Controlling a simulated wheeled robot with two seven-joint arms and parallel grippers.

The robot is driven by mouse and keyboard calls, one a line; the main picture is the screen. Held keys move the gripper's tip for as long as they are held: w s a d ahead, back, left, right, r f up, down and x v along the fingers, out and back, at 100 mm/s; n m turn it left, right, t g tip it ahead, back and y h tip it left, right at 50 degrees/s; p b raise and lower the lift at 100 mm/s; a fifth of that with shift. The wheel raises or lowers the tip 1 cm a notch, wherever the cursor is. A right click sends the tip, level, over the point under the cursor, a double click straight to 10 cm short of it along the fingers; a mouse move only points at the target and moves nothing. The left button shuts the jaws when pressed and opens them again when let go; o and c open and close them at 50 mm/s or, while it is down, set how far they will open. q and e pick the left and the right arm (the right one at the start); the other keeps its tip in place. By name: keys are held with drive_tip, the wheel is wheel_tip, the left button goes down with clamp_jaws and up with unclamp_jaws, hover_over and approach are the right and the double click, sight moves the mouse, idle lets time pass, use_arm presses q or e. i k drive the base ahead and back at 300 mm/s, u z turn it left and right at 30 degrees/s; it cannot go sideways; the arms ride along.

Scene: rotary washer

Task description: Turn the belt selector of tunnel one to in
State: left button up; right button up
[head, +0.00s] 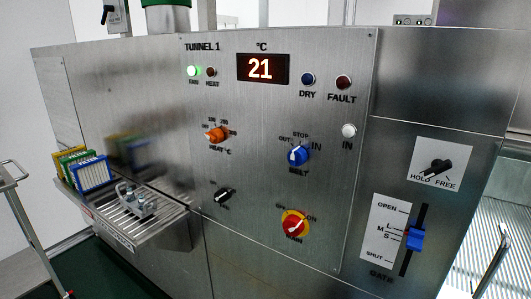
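The belt selector (298,156) is a blue knob on the steel panel (255,185) headed TUNNEL 1, in the middle of the head view. The word BELT is below it. The labels OUT, STOP and IN run around its top from left to right. The knob is too small for me to tell for sure which label it points at. The white IN lamp (349,131) is to its upper right and looks unlit. Neither of my grippers is in view, and nothing covers the knob.
An orange heat knob (215,135), a black knob (224,195) and a red-and-yellow switch (295,223) surround the selector. A blue gate lever (415,238) and HOLD/FREE knob (437,168) are at right. A shelf (170,212) juts out at left, with coloured frames (92,174).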

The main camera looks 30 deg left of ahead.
sight(297, 156)
drive_tip(key=z, duration=2.55)
drive_tip(key=k, duration=2.25)
drive_tip(key=u, duration=2.5)
drive_tip(key=i, duration=0.5)
drive_tip(key=z, duration=0.1)
